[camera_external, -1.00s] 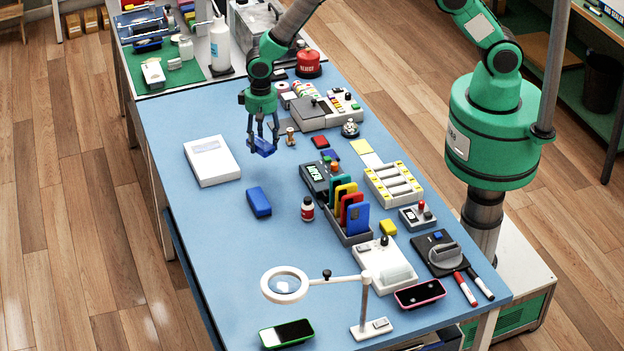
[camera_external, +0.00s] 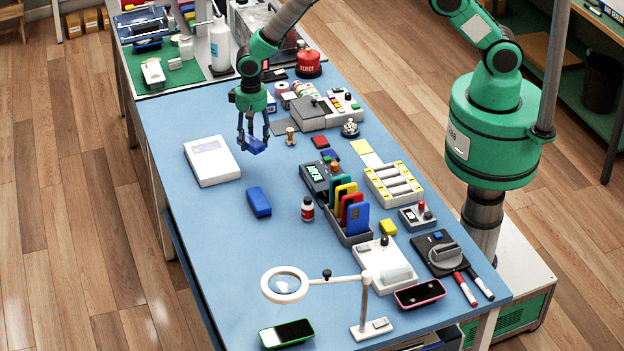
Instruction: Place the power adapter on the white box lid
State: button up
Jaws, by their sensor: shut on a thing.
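My gripper (camera_external: 253,139) points down above the blue table, shut on a small dark-blue block, apparently the power adapter (camera_external: 256,147). The fingers hide part of the block, and it looks slightly tilted. The white box (camera_external: 213,172) lies flat to the left of my gripper, its pale lid facing up with a small grey print near its far edge. The held block is apart from the box, to the right of its right edge in the picture. Its exact height above the table is hard to tell.
A second blue block (camera_external: 259,201) lies on the table (camera_external: 222,245), nearer the camera than the box. A small bottle (camera_external: 308,208), a rack of coloured phones (camera_external: 349,234) and a brass-coloured piece (camera_external: 291,136) stand to the right.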

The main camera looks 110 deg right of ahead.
send_over(216, 160)
jog(key=shift+f, duration=0.6)
jog(key=shift+f, duration=1.75)
jog(key=shift+f, duration=0.15)
jog(key=o, duration=1.3)
